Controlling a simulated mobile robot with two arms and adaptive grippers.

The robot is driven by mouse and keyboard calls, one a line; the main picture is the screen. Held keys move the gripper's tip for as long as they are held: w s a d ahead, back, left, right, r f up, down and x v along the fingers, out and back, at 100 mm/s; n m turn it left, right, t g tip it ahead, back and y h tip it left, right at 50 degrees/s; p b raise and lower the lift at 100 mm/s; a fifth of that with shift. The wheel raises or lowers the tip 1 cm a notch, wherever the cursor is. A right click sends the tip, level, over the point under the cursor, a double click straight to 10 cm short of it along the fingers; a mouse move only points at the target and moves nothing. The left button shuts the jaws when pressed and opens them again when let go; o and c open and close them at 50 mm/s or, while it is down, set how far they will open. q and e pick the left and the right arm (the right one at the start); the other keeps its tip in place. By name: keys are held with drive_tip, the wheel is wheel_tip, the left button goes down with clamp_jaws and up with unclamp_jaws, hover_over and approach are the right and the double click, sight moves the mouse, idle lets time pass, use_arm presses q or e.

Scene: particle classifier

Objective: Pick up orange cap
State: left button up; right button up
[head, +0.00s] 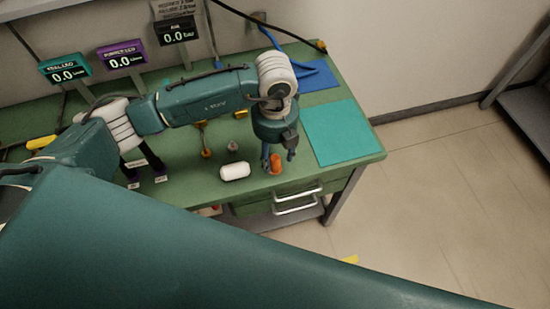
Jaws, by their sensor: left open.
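The orange cap (276,164) is a small orange piece near the front edge of the green workbench (220,203). My left gripper (278,156) points down right at the cap, with its fingers open. One finger is beside the cap's left and the other is up to its right. I cannot tell whether a finger touches it. The right gripper is not in view.
A white cylinder (235,172) lies just left of the cap. A teal mat (337,132) covers the bench's right end, with a blue mat (315,76) behind it. Displays stand along the back. Drawer handles (297,195) stick out below the front edge.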

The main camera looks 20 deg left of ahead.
sight(275, 157)
use_arm(q)
drive_tip(key=shift+f, duration=1.2)
drive_tip(key=c, duration=1.2)
drive_tip(key=shift+o, duration=0.2)
drive_tip(key=shift+r, duration=0.15)
wheel_tip(275, 157, up, 20)
drive_tip(key=b, duration=0.2)
drive_tip(key=shift+b, duration=0.35)
